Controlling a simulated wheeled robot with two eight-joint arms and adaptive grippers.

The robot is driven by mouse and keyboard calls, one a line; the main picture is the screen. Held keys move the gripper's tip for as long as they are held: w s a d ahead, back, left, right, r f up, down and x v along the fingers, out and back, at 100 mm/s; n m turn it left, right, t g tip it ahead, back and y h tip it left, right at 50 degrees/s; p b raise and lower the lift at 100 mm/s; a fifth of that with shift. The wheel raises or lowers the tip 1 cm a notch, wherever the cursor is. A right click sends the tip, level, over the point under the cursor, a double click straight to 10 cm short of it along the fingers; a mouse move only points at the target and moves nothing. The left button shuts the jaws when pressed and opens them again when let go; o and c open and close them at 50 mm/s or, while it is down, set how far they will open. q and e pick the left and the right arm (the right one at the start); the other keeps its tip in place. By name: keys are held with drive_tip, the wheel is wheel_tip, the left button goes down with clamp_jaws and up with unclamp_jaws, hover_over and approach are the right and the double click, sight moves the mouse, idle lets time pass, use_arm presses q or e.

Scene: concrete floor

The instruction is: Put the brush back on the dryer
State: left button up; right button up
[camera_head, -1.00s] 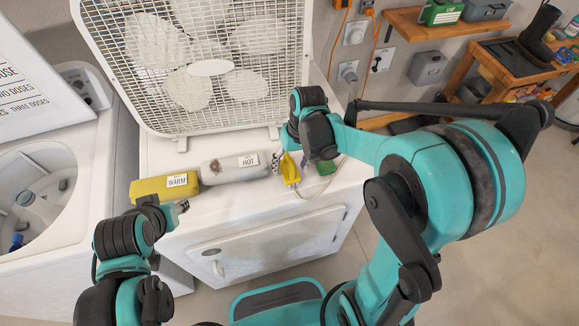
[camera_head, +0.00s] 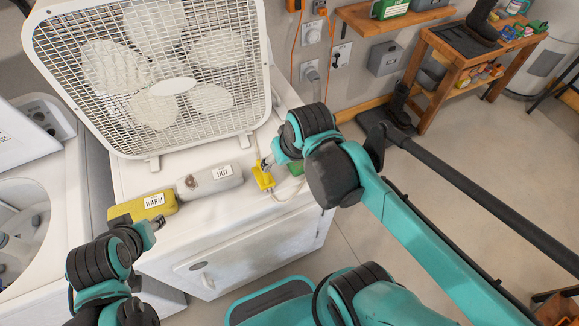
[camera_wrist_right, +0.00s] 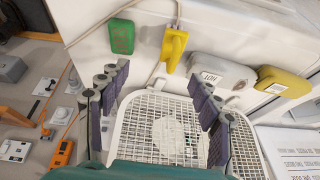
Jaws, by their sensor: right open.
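The white dryer (camera_head: 200,238) stands below the fan, and its top holds several items. A yellow tool (camera_head: 263,176) lies near the right front of the top; I cannot tell if it is the brush. It also shows in the right wrist view (camera_wrist_right: 174,48), ahead of the fingers and apart from them. A green block (camera_wrist_right: 121,37) lies beside it, partly hidden by my arm in the head view. My right gripper (camera_wrist_right: 160,72) is open and empty, above the dryer top. My left gripper (camera_head: 158,224) is at the dryer's front left; its finger opening is unclear.
A yellow bottle marked WARM (camera_head: 143,207) and a grey-white bottle marked HOT (camera_head: 210,181) lie end to end on the dryer. A large white box fan (camera_head: 150,75) stands behind them. An open washer (camera_head: 40,215) is at left. A wooden workbench (camera_head: 470,62) is at back right.

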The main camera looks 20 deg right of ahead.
drive_tip(key=s+t, duration=0.1)
drive_tip(key=s+d+t, duration=0.1)
drive_tip(key=s, duration=0.1)
drive_tip(key=shift+f+t+h, duration=0.2)
drive_tip(key=shift+t+h, duration=0.1)
drive_tip(key=shift+f, duration=0.1)
wheel_tip(320, 180, down, 6)
drive_tip(key=b, duration=0.6)
idle(0.5)
